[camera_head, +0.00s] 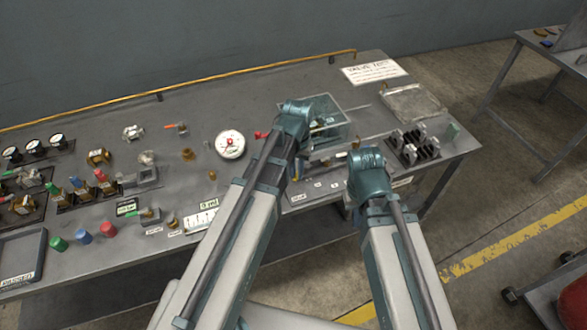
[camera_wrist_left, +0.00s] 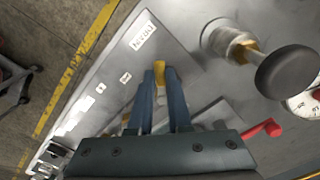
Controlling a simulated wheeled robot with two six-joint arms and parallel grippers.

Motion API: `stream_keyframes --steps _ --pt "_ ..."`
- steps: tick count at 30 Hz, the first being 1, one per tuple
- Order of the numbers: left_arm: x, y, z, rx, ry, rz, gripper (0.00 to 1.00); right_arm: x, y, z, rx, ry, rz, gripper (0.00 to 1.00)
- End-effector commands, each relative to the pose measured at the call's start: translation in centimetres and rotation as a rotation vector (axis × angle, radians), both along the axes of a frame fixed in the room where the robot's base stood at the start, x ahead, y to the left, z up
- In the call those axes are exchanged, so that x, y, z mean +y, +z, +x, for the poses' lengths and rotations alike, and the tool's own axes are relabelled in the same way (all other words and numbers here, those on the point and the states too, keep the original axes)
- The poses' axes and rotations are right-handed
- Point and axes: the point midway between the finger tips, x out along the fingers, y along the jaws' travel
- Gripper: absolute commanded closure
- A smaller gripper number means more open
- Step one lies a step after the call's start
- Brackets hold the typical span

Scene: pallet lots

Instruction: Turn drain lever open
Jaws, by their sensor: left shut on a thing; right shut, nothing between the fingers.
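The drain lever (camera_wrist_left: 159,72) shows a yellow end between the fingertips of my left gripper (camera_wrist_left: 160,82) in the left wrist view. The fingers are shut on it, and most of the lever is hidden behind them. A label reading DRAIN (camera_wrist_left: 143,36) lies on the bench panel just beyond it.
A red-handled lever (camera_wrist_left: 262,130) and a black round knob (camera_wrist_left: 285,72) are near my left gripper. A white gauge (camera_head: 230,145) stands to its left. A clear box (camera_head: 335,112) is behind. A black rack (camera_head: 412,148) stands right.

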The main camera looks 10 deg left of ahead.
Motion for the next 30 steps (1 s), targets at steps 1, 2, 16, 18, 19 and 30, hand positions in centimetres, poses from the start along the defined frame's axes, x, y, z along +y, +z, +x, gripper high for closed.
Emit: stream_keyframes --steps 1,2,16,18,19,30 --pt "-0.2 0.0 0.0 0.0 0.042 0.0 1.0 0.0 0.0 0.0 0.0 0.0 0.0 1.0" --pt "-0.3 0.0 0.0 0.0 0.07 -0.001 1.0 0.0 0.0 0.0 0.0 0.0 0.0 1.0" --pt "-2.0 0.0 0.3 0.001 0.482 -0.001 1.0 0.0 0.0 0.0 0.0 0.0 0.0 1.0" --pt "-2.1 0.0 0.3 0.001 0.531 0.0 1.0 0.0 0.0 0.0 0.0 0.0 0.0 1.0" --pt "-2.2 0.0 0.4 0.001 0.549 0.0 1.0 0.0 0.0 0.0 0.0 0.0 0.0 1.0" --pt "-2.7 0.0 0.7 0.001 0.699 0.0 1.0 0.0 0.0 0.0 0.0 0.0 0.0 1.0"
